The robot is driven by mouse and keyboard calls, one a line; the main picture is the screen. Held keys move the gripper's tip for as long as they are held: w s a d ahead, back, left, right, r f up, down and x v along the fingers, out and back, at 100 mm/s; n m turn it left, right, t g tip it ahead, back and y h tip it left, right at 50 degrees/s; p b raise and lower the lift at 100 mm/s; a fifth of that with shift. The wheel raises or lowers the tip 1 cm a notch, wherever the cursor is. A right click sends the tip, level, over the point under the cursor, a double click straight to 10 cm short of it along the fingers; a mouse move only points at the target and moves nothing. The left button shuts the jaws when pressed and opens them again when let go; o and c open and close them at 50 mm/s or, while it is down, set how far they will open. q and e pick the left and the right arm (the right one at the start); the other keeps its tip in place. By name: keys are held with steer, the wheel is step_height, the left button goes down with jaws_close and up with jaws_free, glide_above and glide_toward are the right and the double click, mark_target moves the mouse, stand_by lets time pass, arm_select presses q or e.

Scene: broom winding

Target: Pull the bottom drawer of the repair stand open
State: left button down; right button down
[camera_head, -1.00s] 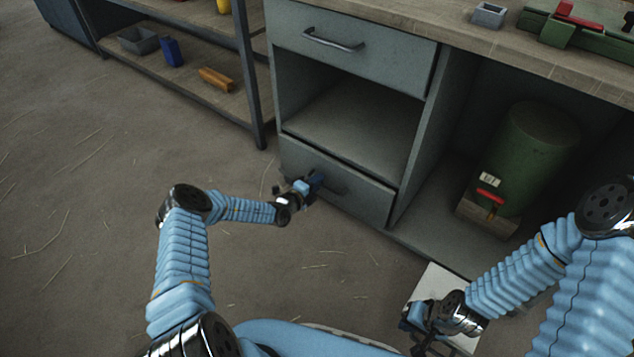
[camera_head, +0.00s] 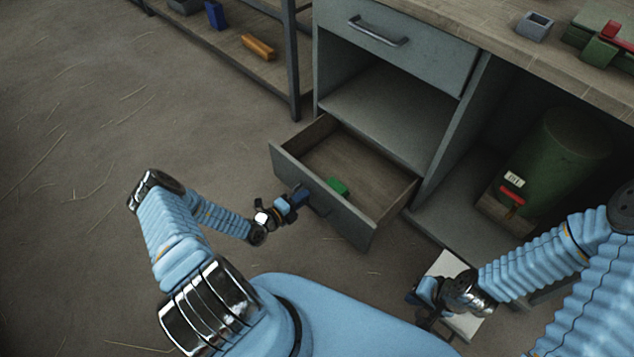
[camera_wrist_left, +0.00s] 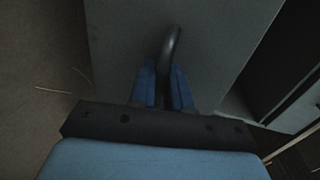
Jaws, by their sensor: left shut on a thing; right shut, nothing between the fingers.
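The bottom drawer (camera_head: 353,222) of the grey repair stand (camera_head: 397,25) stands pulled out, its wooden inside showing in the head view. A small green object (camera_head: 338,186) lies inside it, near the front. My left gripper (camera_head: 303,196) is at the drawer's front and shut on its handle. In the left wrist view the blue fingers (camera_wrist_left: 168,88) sit either side of the dark curved handle (camera_wrist_left: 171,50), against the grey drawer front (camera_wrist_left: 120,40). My right gripper (camera_head: 428,312) is shut and empty, low at the right, by a white panel (camera_head: 462,324).
Above the drawer are an open compartment (camera_head: 385,105) and a shut top drawer (camera_head: 420,35). A shelf rack (camera_head: 291,60) with an orange block (camera_head: 258,47) stands at the left. The floor at the left is clear.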

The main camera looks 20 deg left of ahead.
arm_select(q)
steer(key=shift+f+v, duration=0.2)
steer(key=shift+v, duration=0.75)
steer(key=shift+f+v, duration=0.2)
steer(key=shift+v, duration=0.8)
steer(key=shift+f+v, duration=0.2)
steer(key=shift+v, duration=0.75)
steer(key=shift+s+a, duration=0.1)
steer(key=c, duration=1.3)
jaws_free()
steer(key=shift+o, duration=0.2)
steer(key=v, duration=1.3)
steer(key=shift+s, duration=0.4)
